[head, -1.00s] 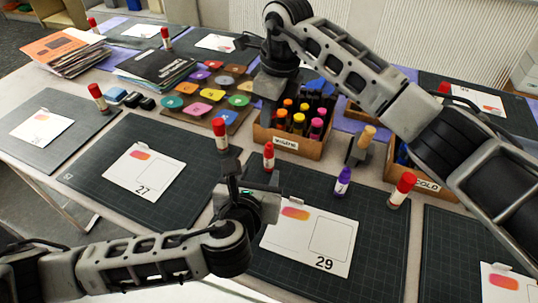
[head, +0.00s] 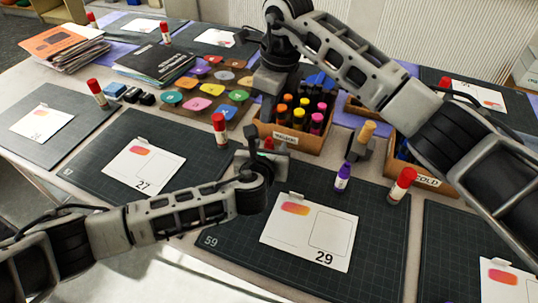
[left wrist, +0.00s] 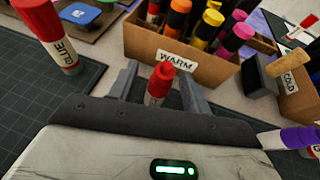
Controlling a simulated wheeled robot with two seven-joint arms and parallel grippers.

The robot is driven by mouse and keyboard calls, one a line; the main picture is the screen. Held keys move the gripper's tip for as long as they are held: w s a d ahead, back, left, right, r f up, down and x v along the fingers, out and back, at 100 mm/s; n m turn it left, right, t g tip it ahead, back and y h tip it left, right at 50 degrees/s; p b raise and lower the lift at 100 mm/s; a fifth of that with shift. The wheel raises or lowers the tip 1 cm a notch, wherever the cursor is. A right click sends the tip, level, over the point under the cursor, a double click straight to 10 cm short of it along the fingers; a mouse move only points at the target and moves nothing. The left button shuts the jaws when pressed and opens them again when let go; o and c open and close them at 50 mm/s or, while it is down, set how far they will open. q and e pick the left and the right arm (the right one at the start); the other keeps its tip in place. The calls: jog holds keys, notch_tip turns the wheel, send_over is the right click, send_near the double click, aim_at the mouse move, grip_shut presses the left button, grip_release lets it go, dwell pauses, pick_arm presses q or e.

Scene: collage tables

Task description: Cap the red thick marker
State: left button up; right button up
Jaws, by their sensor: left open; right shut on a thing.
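A red marker (head: 269,143) stands upright on the dark mat behind card 29, partly hidden by my left gripper (head: 261,152). In the left wrist view the red marker (left wrist: 159,84) stands between the two open fingers (left wrist: 158,92), with a narrower red top. I cannot tell whether the fingers touch it. My right gripper (head: 264,108) is above and behind, pointing down beside the left end of the WARM box. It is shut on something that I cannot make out.
The WARM box (head: 292,141) of several markers stands just behind. A purple marker (head: 343,178) and a red-capped glue stick (head: 402,186) stand to the right. Another glue stick (head: 220,130) stands to the left. Card 29 (head: 330,238) lies in front on the mat.

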aim_at(269, 139)
pick_arm(q)
jog(key=shift+w, duration=0.1)
grip_shut()
pick_arm(e)
jog(key=shift+f, duration=2.5)
jog(key=shift+f, duration=0.85)
jog(key=shift+s+a+f, duration=0.1)
jog(key=shift+f, duration=0.55)
pick_arm(q)
jog(key=shift+d+r, duration=0.1)
jog(key=shift+d, duration=0.05)
pick_arm(e)
jog(key=shift+f, duration=0.35)
jog(key=shift+r, duration=0.3)
